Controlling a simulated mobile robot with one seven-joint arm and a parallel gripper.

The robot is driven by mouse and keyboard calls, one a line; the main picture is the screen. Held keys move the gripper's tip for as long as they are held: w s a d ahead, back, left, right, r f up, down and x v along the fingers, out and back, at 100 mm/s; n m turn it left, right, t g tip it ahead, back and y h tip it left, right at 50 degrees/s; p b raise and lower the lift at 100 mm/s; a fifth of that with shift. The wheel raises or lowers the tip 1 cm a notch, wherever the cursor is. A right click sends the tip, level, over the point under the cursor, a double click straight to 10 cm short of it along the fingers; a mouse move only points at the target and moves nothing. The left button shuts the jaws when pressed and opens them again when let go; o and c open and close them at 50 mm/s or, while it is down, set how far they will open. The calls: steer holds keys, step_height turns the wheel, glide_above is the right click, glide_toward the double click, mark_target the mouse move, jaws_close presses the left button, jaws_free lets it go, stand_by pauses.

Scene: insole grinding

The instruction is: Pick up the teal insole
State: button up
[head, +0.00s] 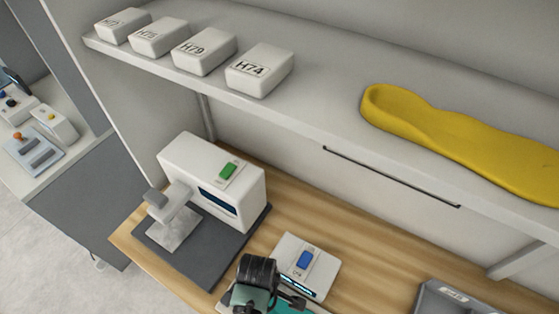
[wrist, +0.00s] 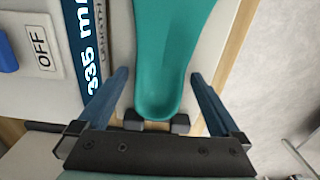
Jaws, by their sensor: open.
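The teal insole (wrist: 168,60) lies on a light plate in the wrist view, its rounded heel end toward my gripper. In the head view a small part of the insole (head: 290,306) shows at the bottom edge, mostly cut off by the frame and my arm. My gripper (wrist: 157,80) is open, with one blue finger on each side of the insole and a gap visible at each side. Its fingers do not appear to touch the insole. In the head view my gripper (head: 292,296) is small and partly hidden.
A measuring device with a blue button (head: 304,259) and a display stands close beside the insole. A white machine with a green button (head: 228,170) is to the left. Above, a shelf (head: 310,125) holds labelled white boxes (head: 204,51) and a yellow insole (head: 455,145). A grey tray (head: 430,297) is at right.

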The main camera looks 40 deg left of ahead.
steer(key=c, duration=1.4)
steer(key=shift+o, duration=0.2)
steer(key=shift+r, duration=0.1)
